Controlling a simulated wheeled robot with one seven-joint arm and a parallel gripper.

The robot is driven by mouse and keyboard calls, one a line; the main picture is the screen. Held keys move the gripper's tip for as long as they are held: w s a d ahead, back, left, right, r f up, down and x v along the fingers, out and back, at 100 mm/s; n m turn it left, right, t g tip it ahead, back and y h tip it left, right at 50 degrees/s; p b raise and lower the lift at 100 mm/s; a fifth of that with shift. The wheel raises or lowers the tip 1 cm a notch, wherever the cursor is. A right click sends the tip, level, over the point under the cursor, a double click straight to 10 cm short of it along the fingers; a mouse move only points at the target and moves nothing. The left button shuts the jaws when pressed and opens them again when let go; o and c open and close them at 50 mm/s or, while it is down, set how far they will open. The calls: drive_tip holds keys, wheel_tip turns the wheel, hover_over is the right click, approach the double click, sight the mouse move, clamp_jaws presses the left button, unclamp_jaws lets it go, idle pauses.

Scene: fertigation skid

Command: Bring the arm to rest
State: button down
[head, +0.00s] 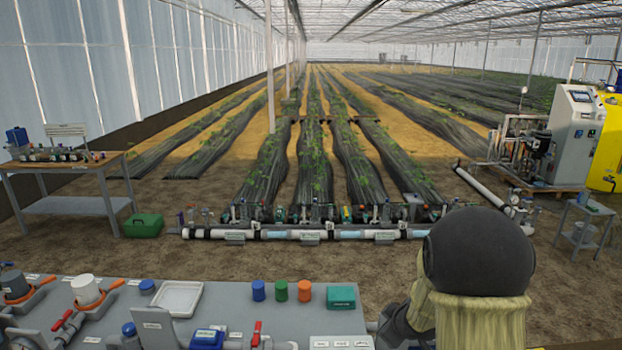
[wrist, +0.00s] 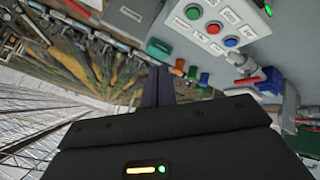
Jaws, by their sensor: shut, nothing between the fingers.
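My gripper (wrist: 158,86) shows in the wrist view, its dark fingers together with nothing between them. It is held in the air, with the skid's bench beyond it in that tilted view. In the head view my arm (head: 478,255) rises at the lower right, beside the right end of the grey bench (head: 235,300). The fingers cannot be made out in the head view. No object is in my grasp.
The bench carries a white tray (head: 178,298), blue, green and orange caps (head: 281,291), a teal box (head: 341,297) and red-handled valves (head: 256,333). In the wrist view a button panel (wrist: 213,28) is close. Bare soil (head: 300,258) lies behind the bench.

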drive_tip(key=s+a+r+m+g, duration=0.2)
drive_tip(key=s+m, duration=0.2)
drive_tip(key=s, duration=0.7)
drive_tip(key=s+a+r+m+g, duration=0.1)
drive_tip(key=s+a+m+g, duration=0.1)
drive_tip(key=s, duration=0.8)
drive_tip(key=m+g, duration=0.1)
drive_tip(key=m, duration=0.1)
drive_tip(key=shift+s+a+r+m+h, duration=0.2)
drive_tip(key=shift+s+r+m+h, duration=0.1)
drive_tip(key=shift+s+r+m, duration=0.1)
